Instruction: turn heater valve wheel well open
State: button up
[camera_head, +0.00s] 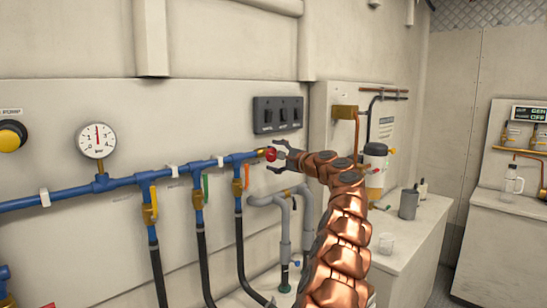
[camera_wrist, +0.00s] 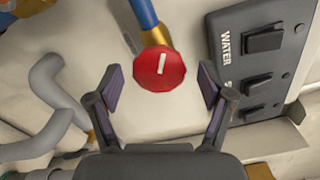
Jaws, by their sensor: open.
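A small round red valve wheel (camera_head: 271,154) sits on a brass fitting at the right end of the blue pipe in the head view. In the wrist view the red wheel (camera_wrist: 158,69) is face-on, with a white bar mark on it. My gripper (camera_head: 283,155) is open at the wheel's right. In the wrist view its fingertips (camera_wrist: 160,88) stand left and right of the wheel's lower edge, with gaps on both sides. I see no contact. Whether this wheel is the heater's cannot be read.
A dark switch panel (camera_head: 278,115) is above the wheel; it is close at right in the wrist view (camera_wrist: 262,65). Grey pipes (camera_head: 284,205) run below. The blue pipe (camera_head: 120,182) carries several branch valves and a gauge (camera_head: 96,140). A counter (camera_head: 410,235) stands right.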

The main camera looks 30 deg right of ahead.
jog(key=shift+v, duration=2.7)
send_near(274, 155)
jog(key=shift+v, duration=0.8)
jog(key=shift+f, duration=0.1)
